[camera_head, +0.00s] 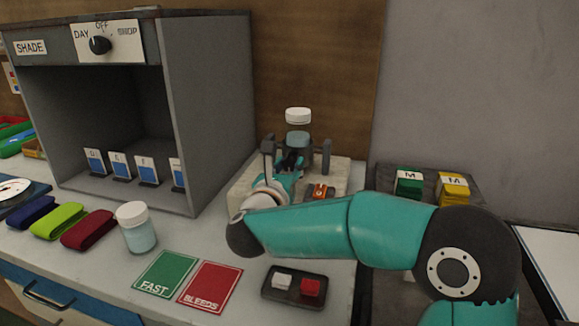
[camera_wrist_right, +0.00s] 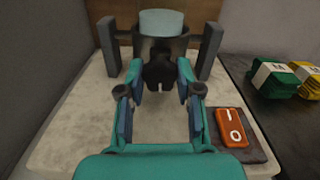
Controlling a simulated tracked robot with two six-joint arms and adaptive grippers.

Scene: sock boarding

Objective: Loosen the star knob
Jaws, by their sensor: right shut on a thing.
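The dark star knob (camera_wrist_right: 158,74) sits on the front of a dark holder between two grey posts. It also shows, small and partly covered, in the head view (camera_head: 291,160). My right gripper (camera_wrist_right: 159,72) reaches it from the front, with one teal finger on each side, and is shut on it. In the head view my right gripper (camera_head: 288,172) is partly hidden by its own wrist. A jar (camera_head: 298,130) with a white cap stands upright in the holder above the knob. My left gripper is not in view.
A red rocker switch (camera_wrist_right: 231,127) is on the pale base (camera_wrist_right: 70,120), right of the gripper. Green and yellow stacks (camera_head: 410,183) lie further right. A white-capped jar (camera_head: 136,227), FAST and BLEEDS cards (camera_head: 210,290) and a small tray (camera_head: 293,300) lie in front.

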